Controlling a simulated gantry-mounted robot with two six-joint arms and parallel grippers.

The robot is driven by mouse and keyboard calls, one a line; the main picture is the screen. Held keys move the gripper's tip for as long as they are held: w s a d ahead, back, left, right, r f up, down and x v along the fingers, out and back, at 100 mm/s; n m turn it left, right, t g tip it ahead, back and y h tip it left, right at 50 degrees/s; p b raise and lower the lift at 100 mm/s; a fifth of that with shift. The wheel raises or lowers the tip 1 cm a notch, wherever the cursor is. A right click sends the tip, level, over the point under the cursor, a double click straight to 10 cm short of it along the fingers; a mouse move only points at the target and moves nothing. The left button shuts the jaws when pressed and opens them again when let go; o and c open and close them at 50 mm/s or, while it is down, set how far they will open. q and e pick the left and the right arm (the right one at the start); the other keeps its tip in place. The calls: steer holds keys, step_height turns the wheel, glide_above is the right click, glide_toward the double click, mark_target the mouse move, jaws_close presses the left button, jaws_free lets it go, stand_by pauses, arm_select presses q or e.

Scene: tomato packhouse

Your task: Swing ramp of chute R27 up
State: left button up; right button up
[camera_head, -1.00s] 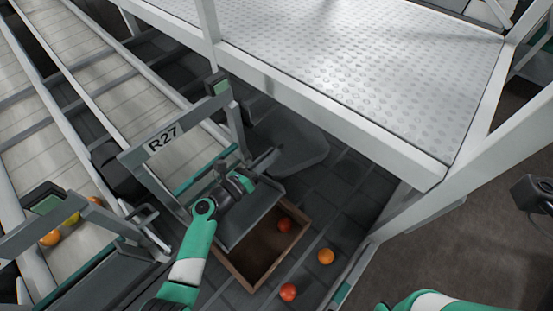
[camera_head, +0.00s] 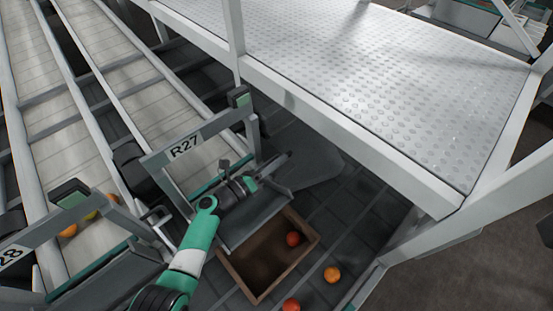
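Chute R27 shows its label (camera_head: 186,147) on a grey crossbar left of the middle. My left arm, green and white, reaches up from the bottom. My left gripper (camera_head: 262,174) is at the ramp's upper part, just beyond the crossbar's right post. It is dark and small against the grey parts, so its finger opening and any contact with the ramp are unclear. My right gripper is out of view.
A red tomato (camera_head: 293,239) lies in the crate; an orange one (camera_head: 332,274) and a red one (camera_head: 291,305) lie outside it. A raised metal platform (camera_head: 370,90) with a white edge stands behind. A neighbouring chute frame (camera_head: 40,232) is at left.

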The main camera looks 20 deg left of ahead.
arm_select(q)
steer(key=shift+o, duration=1.4)
steer(key=shift+f, duration=0.1)
steer(key=shift+s, duration=0.1)
steer(key=shift+r, duration=0.2)
steer(key=p+v, duration=0.6)
steer(key=v, duration=0.5)
steer(key=shift+s+p, duration=0.3)
steer(key=shift+a+f, duration=0.1)
steer(key=shift+c, duration=0.3)
